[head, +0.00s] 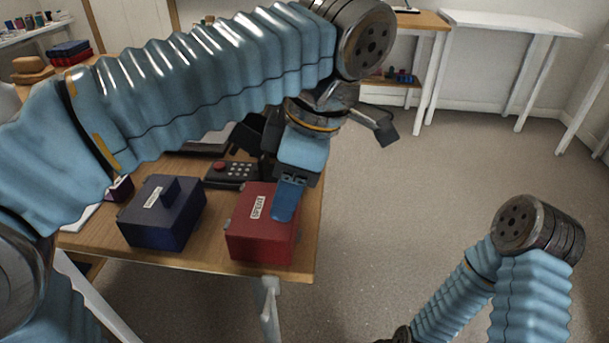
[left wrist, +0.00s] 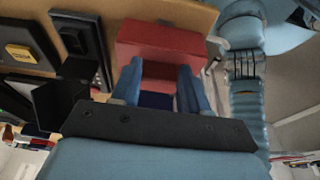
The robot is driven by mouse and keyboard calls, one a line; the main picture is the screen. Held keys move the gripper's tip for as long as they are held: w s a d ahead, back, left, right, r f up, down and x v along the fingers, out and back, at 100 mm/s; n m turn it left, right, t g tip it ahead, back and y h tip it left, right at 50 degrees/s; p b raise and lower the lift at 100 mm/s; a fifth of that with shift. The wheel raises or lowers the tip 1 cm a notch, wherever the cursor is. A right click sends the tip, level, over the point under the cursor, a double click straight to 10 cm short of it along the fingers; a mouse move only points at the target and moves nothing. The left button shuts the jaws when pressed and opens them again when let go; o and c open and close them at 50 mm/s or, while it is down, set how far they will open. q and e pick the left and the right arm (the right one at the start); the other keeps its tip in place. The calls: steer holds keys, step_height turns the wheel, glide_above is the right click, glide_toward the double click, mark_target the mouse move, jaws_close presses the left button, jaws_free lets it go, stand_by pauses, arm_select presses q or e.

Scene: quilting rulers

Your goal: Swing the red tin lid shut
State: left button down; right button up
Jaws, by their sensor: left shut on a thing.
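The red tin (head: 262,238) stands near the front right corner of the wooden table, with a pale label on it. Its lid looks down or nearly down in the head view; any small gap is hidden by my gripper. My left gripper (head: 284,208) reaches down over the tin's right part, one blue finger showing in front of the red. In the left wrist view the red tin (left wrist: 160,42) lies ahead, and the two fingers stand apart with a red part between them. The left gripper is shut on the red lid. My right gripper is out of view.
A dark blue tin (head: 160,222) with a raised handle stands left of the red tin. A dark device with a red button (head: 220,166) lies behind them. The table's front edge is close, and open floor lies to the right.

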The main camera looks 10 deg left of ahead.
arm_select(q)
steer(key=shift+f, duration=0.15)
steer(key=c, duration=0.6)
jaws_free()
steer(key=shift+o, duration=0.2)
